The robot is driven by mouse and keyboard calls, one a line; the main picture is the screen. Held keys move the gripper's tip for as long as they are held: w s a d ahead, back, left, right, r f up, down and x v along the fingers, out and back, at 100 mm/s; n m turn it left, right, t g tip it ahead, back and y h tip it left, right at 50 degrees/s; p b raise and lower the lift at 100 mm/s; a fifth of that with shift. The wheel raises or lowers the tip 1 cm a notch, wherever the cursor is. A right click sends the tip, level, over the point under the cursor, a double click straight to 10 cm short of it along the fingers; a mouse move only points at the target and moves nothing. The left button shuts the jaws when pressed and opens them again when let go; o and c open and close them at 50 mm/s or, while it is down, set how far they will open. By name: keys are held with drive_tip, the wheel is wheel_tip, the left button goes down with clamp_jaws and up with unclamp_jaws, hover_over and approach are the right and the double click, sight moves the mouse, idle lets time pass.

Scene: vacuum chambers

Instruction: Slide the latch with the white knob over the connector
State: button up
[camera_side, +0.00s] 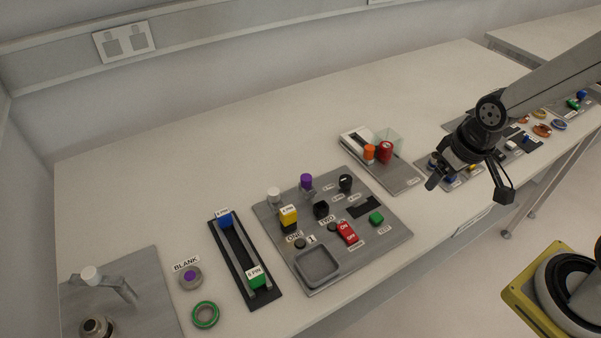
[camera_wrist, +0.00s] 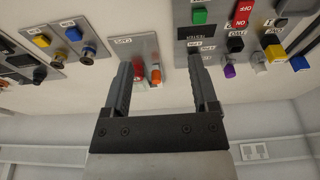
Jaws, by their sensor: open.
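The latch (camera_side: 118,285) is a grey metal arm on a grey plate at the lower left of the side view. Its white knob (camera_side: 89,273) stands at the left end. A round metal connector (camera_side: 97,326) sits on the same plate, in front of the knob and apart from it, partly cut off by the picture's lower edge. My gripper (camera_side: 440,180) is far to the right, above the right part of the table. In the wrist view my gripper (camera_wrist: 160,65) is open, with nothing held between its fingers. The latch is not in the wrist view.
A black rail with blue and green blocks (camera_side: 245,260), a panel of buttons and knobs (camera_side: 375,245), and a plate with red and orange cylinders (camera_side: 405,180) lie between my gripper and the latch. A purple-centred ring (camera_side: 190,277) and green ring (camera_side: 205,314) lie beside the latch plate.

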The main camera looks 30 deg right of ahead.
idle(0.5)
drive_tip(key=n+g, duration=0.3)
hover_over(273, 191)
wheel_tip(273, 191, down, 4)
drive_tip(key=shift+s+d+r, duration=0.1)
drive_tip(key=shift+d+r, duration=0.05)
drive_tip(key=shift+f, duration=3.95)
